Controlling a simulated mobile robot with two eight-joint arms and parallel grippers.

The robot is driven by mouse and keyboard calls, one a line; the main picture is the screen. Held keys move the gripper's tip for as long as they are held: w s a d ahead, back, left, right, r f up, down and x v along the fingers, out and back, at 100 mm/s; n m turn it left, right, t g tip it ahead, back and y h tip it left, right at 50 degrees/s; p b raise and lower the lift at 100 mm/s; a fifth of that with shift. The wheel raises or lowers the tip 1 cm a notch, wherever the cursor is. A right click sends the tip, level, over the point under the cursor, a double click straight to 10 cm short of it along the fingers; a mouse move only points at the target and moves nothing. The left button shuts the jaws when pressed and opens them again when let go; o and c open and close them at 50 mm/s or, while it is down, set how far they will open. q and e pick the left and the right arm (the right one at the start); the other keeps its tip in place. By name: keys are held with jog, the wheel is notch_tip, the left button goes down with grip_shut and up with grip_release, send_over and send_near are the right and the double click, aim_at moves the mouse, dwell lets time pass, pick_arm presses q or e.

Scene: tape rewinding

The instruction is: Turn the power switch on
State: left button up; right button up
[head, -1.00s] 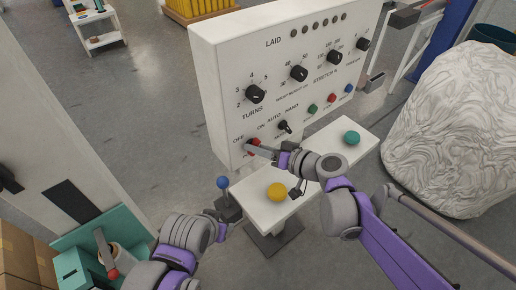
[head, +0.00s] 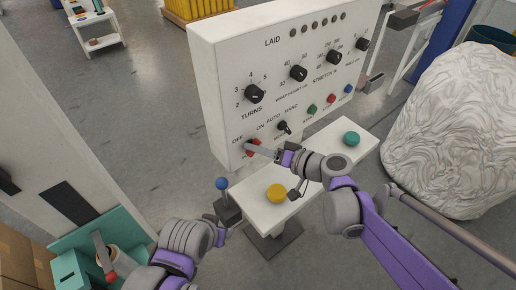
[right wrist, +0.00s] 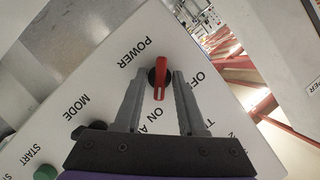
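The power switch is a red rotary handle on a black base. It shows in the right wrist view (right wrist: 160,78) beside the word POWER, near the OFF and ON labels, and in the head view (head: 254,141) at the panel's lower left. My right gripper (right wrist: 166,80) is open, with one finger on each side of the red handle; contact is unclear. In the head view this gripper (head: 259,149) partly covers the switch. Which label the handle points to is hard to tell. My left gripper (head: 222,232) is low, away from the panel, and its fingers are unclear.
The white control panel (head: 215,75) has several black knobs and coloured buttons. Below it is a white shelf (head: 300,203) with a yellow ball (head: 277,193) and a teal ball (head: 351,138). A blue-ball lever (head: 222,184) stands close to my left gripper.

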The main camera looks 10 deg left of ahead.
jog(key=shift+o, duration=0.4)
jog(key=shift+d, duration=0.1)
jog(key=v, duration=1)
jog(key=shift+s+d+r, duration=0.15)
jog(key=shift+d, duration=0.1)
jog(key=s+d+f+m+h, duration=0.2)
jog(key=s+d+f+h, duration=0.5)
jog(key=d, duration=0.3)
jog(key=s+d+f+m+h, duration=0.2)
jog(key=s+d+f+h, duration=0.5)
jog(key=s+d, duration=0.2)
jog(key=shift+d, duration=0.55)
